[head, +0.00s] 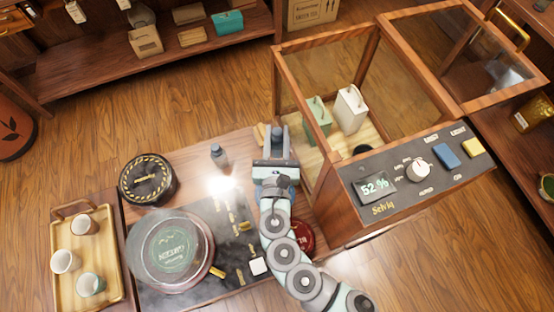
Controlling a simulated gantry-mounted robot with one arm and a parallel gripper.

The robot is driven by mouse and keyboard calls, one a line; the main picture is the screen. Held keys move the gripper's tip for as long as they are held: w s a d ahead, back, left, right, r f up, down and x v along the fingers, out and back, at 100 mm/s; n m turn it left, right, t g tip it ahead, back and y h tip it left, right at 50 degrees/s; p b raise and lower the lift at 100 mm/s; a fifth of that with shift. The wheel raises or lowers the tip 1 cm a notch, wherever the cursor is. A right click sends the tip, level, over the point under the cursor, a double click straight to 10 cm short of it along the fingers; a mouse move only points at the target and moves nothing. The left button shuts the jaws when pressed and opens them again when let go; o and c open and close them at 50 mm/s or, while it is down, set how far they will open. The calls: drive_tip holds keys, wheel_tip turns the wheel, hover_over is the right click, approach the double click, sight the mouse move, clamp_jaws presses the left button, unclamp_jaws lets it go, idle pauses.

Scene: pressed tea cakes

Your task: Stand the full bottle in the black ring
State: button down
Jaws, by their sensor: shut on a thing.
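My gripper (275,150) is above the right part of the worktop, beside the glass-sided cabinet. It is shut on a small blue-grey thing (279,131) that looks like a bottle; the gripper hides most of it. Another grey bottle (218,155) stands upright on the worktop to the left of my gripper. I cannot tell from here how full either is. A dark round thing (362,151) shows inside the cabinet, just behind its control panel. It may be the black ring, but the panel edge hides part of it.
The wood-framed cabinet (325,190) has an open top, with green (317,117) and white (350,108) containers inside. Its panel reads 52 %. On the left are a striped black tin (148,180), a steaming round press (171,252) and a cup tray (107,270).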

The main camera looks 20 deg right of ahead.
sight(277, 156)
wheel_tip(277, 156, down, 12)
drive_tip(key=b, duration=0.4)
drive_tip(key=shift+r, duration=0.1)
drive_tip(key=shift+f+b, duration=0.25)
drive_tip(key=shift+b, duration=0.25)
drive_tip(key=c, duration=1.1)
unclamp_jaws()
drive_tip(key=shift+o, duration=0.2)
drive_tip(key=shift+r, duration=0.25)
drive_tip(key=v, duration=1.1)
drive_tip(key=shift+s+a, duration=0.15)
drive_tip(key=shift+s, duration=0.35)
drive_tip(key=shift+c, duration=0.3)
